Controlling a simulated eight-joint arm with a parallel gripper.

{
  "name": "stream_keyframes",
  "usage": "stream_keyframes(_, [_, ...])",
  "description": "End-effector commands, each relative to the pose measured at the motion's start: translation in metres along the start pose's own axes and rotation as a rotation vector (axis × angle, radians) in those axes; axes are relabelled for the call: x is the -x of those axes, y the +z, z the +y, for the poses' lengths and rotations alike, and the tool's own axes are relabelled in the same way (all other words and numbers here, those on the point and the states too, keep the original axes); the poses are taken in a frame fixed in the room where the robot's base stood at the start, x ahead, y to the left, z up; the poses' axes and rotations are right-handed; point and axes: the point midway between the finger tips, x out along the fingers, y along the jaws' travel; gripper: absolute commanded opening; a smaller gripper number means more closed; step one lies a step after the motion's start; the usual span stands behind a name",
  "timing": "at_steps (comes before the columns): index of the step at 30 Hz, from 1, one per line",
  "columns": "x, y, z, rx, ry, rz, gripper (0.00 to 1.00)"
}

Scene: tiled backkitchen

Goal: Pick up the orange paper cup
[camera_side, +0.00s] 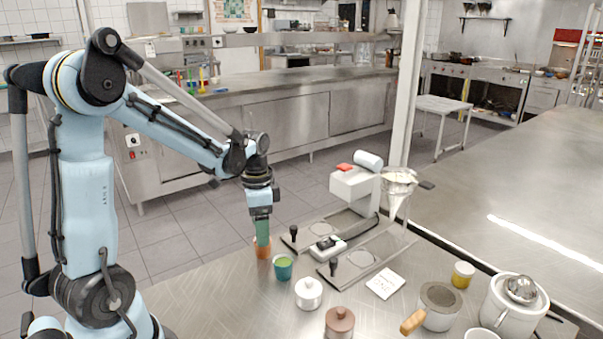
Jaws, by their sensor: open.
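The orange paper cup (263,252) stands on the steel table below my gripper (262,236). My gripper points straight down, and its green fingers reach the top of the cup. The jaws are open. The view is too small to tell whether the fingertips are inside the cup, around its rim or just behind it. The cup's upper part is partly hidden by the fingers. A green cup (283,268) stands close beside it on the right.
A white lidded pot (308,293) and a brown-lidded jar (339,322) stand in front. A wooden-handled pot (437,308) stands farther right. The table left of the cups is clear.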

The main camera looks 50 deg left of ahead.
Motion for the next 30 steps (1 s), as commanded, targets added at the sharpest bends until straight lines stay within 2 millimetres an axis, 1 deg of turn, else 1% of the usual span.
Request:
stream_keyframes(7, [-0.013,-0.001,-0.001,0.000,0.000,0.000,0.74])
stream_keyframes(15, [-0.046,-0.003,-0.002,0.000,0.000,0.000,0.74])
stream_keyframes(18, [-0.053,-0.002,-0.002,0.000,0.000,0.000,0.74])
stream_keyframes(27, [-0.056,-0.002,-0.001,0.000,0.000,0.000,0.74])
stream_keyframes(29, [-0.056,-0.002,-0.001,0.000,0.000,0.000,0.65])
stream_keyframes(30, [-0.056,-0.002,-0.001,0.000,0.000,0.000,0.59])
